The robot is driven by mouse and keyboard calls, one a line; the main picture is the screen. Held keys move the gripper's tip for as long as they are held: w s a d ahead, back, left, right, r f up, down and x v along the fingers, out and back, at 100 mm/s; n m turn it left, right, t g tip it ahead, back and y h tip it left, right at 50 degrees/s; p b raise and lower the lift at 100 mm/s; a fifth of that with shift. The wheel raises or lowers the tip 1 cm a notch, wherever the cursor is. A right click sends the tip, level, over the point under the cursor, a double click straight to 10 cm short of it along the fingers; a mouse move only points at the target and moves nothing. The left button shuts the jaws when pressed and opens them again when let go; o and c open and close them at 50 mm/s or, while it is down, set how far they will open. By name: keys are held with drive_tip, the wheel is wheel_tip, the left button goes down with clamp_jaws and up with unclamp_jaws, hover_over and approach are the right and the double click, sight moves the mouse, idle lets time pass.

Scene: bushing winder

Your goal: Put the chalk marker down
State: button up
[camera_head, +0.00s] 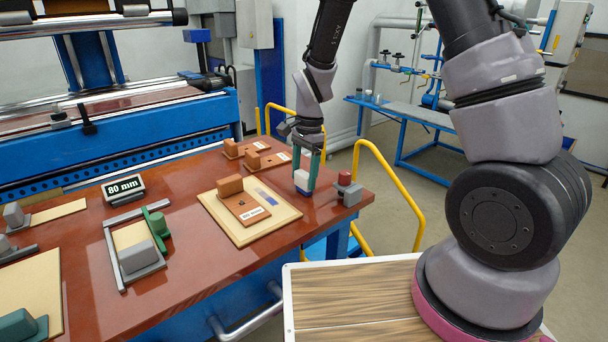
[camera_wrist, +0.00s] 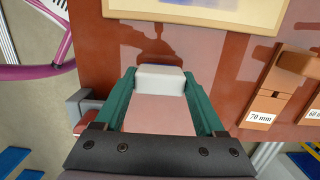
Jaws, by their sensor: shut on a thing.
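The chalk marker appears to be the small white and blue block (camera_head: 303,182) between my fingers near the right end of the red-brown table (camera_head: 205,262). My gripper (camera_head: 307,170) points down with its green fingers shut on the block's sides.
A grey holder with a red top (camera_head: 347,188) stands just right of the block. A beige board (camera_head: 230,226) with a brown block lies to the left. Labelled brown gauge pieces (camera_head: 262,160) lie behind. A yellow rail (camera_head: 390,180) runs past the table's right end.

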drive_tip(key=shift+f, duration=0.1)
drive_tip(key=o, duration=1.2)
drive_tip(key=shift+c, duration=0.2)
wheel_tip(320, 180, up, 12)
drive_tip(key=d+f, duration=0.1)
drive_tip(key=s+d+r+n+t+y, duration=0.1)
drive_tip(key=s+d+r+t, duration=0.1)
drive_tip(key=d+r, duration=0.35)
drive_tip(key=s+d+r+n+t, duration=0.1)
drive_tip(key=d+r+n, duration=0.15)
drive_tip(key=r, duration=0.55)
drive_tip(key=s+d+r+n+t, duration=0.3)
drive_tip(key=s+d+r+t, duration=0.2)
drive_tip(key=s+d+r, duration=0.2)
drive_tip(key=s+d, duration=0.2)
drive_tip(key=s, duration=0.2)
drive_tip(key=shift+s+d+r+n, duration=0.15)
drive_tip(key=shift+s+r+n, duration=0.1)
drive_tip(key=shift+s+n, duration=0.15)
